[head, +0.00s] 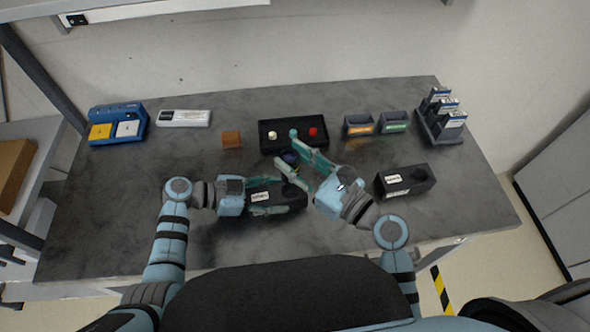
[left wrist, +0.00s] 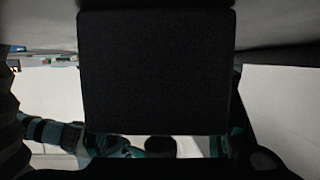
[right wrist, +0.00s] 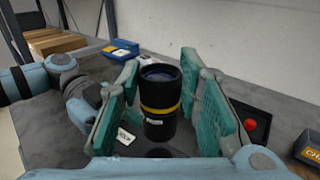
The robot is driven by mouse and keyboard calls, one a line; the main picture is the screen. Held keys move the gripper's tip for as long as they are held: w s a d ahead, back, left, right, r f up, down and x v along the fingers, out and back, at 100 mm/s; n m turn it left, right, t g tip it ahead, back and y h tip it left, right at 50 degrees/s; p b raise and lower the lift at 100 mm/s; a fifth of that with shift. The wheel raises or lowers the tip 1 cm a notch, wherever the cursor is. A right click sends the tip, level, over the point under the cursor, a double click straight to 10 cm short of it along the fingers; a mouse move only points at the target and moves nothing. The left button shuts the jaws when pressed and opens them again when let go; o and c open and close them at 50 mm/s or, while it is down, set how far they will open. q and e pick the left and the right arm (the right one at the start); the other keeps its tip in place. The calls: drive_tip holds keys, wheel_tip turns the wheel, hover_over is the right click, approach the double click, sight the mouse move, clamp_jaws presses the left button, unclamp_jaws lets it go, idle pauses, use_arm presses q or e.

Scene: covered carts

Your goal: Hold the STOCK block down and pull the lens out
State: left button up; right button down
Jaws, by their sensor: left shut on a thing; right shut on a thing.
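The STOCK block (head: 290,199) is a dark block with a white label, lying near the front middle of the table. My left gripper (head: 267,196) is shut on it, one finger along each long side. Its dark face (left wrist: 158,70) fills the left wrist view. The lens (head: 290,156) is a black cylinder. My right gripper (head: 287,150) is shut on it. In the right wrist view the lens (right wrist: 160,95) is upright, with a yellow ring and a small label. A dark round opening (right wrist: 158,153) shows below the lens there, and the lens appears clear of it.
A second dark labelled block (head: 420,185) with a round opening lies to the right. Behind are a black tray (head: 265,140) with a white and a red piece, two small bins (head: 360,130), a brown cube (head: 231,139), a blue device (head: 118,112) and a dark rack (head: 425,125).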

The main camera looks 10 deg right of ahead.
use_arm(q)
drive_tip(key=o, duration=1.2)
drive_tip(key=shift+o, duration=0.2)
drive_tip(key=shift+a, duration=0.1)
drive_tip(key=v, duration=1.2)
drive_tip(key=shift+f, duration=0.1)
